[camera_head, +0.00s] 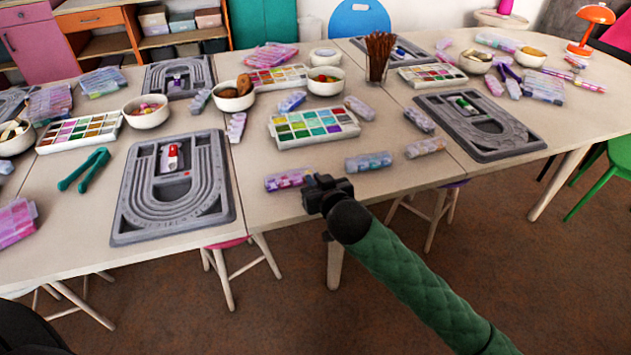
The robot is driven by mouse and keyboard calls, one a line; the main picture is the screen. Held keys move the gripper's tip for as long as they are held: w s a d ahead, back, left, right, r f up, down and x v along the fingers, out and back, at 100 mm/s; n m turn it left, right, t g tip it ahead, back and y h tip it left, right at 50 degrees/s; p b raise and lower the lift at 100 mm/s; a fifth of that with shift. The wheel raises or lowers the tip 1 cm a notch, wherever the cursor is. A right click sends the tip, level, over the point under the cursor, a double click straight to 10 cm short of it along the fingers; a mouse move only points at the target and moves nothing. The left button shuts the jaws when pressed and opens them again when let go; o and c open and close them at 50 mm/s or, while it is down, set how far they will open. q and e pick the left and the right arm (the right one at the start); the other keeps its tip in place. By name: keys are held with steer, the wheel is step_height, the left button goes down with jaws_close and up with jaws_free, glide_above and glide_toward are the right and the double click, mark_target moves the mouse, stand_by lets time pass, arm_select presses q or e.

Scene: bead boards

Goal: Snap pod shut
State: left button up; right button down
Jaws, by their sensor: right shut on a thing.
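My right gripper (318,187) is at the front edge of the middle table, its arm reaching in from the lower right. It is shut on the near end of a pink and purple bead pod (286,180), which lies at the table edge and points left. The gripper hides the pod's right end. The pod is too small in view to tell whether its lid is open. Similar pods lie to the right, a bluish one (368,162) and a brownish one (426,148). My left gripper is not in view.
A grey bead board (128,215) lies to the left, with teal tongs (80,172) beyond it. A colourful bead tray (342,137) and a cup of brown sticks (379,60) stand behind the pod. Another bead board (500,150) is at right. Stools stand below the table.

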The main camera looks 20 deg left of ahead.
steer(key=c, duration=1.5)
jaws_free()
steer(key=shift+o, duration=0.2)
steer(key=v, duration=0.7)
steer(key=shift+s+d, duration=0.2)
steer(key=shift+s, duration=0.1)
steer(key=shift+r, duration=0.1)
